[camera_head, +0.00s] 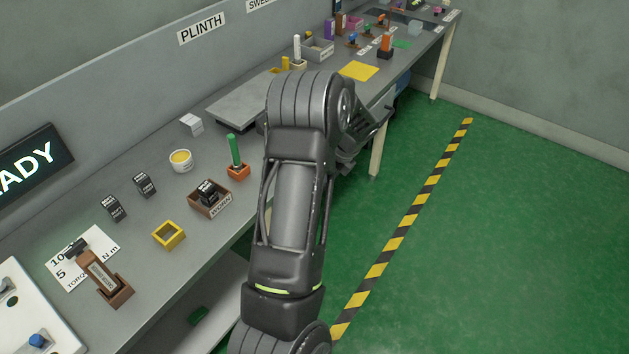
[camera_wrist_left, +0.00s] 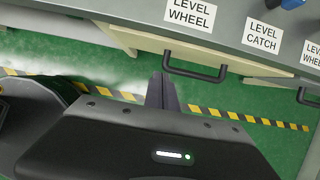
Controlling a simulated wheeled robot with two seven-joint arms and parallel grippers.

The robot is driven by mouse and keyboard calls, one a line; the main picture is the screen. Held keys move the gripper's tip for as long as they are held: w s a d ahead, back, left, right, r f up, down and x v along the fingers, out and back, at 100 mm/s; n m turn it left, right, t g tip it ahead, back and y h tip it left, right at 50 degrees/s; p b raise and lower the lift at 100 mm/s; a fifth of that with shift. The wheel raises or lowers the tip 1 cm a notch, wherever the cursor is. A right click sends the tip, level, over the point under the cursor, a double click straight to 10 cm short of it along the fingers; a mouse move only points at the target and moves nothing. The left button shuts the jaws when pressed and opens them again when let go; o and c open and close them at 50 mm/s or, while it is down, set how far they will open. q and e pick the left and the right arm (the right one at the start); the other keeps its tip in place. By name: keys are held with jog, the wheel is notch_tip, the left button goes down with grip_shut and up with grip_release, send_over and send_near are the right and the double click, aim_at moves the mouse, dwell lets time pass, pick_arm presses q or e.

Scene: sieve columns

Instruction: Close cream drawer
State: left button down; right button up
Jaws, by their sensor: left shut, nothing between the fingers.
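In the left wrist view, a cream drawer front (camera_wrist_left: 150,42) with a dark bar handle (camera_wrist_left: 196,72) sits below the table edge, under the label reading LEVEL WHEEL. My left gripper (camera_wrist_left: 162,78) is shut and empty, its fingertips near the left end of the handle. I cannot tell whether they touch the drawer. How far the drawer stands out is also unclear. In the head view my arm crosses the middle of the picture and hides most of the table front there. My right gripper is not in view.
Another dark handle (camera_wrist_left: 308,97) is at the right in the left wrist view. The long grey bench (camera_head: 140,255) carries several small items, including a yellow box (camera_head: 169,235) and a brown tray (camera_head: 210,211). Green floor with a striped line (camera_head: 405,230) lies open to the right.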

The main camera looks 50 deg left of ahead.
pick_arm(q)
jog(key=v, duration=0.6)
jog(key=shift+d, duration=0.2)
jog(key=shift+w, duration=0.15)
jog(key=w+d+f+n+t+h, duration=0.2)
jog(key=w+d+f+n+t, duration=0.15)
jog(key=w+d+n, duration=0.2)
jog(key=d+f+n+t+h+p, duration=0.1)
jog(key=d+f+n+h+p, duration=0.2)
jog(key=d, duration=0.6)
jog(key=d+f+n+t, duration=0.1)
jog(key=d+f+n, duration=0.3)
jog(key=d, duration=0.6)
jog(key=s+d+f+n+g+h+p, duration=0.1)
jog(key=s+d+p, duration=0.2)
jog(key=s+d, duration=0.7)
jog(key=s+d+f+n+g+h+p, duration=0.1)
jog(key=s+d+n+g+h+p, duration=0.1)
jog(key=s+d, duration=0.8)
jog(key=d+p, duration=0.1)
jog(key=d, duration=0.3)
jog(key=shift+s+f+p, duration=0.3)
jog(key=shift+s+f, duration=0.05)
jog(key=shift+s, duration=0.05)
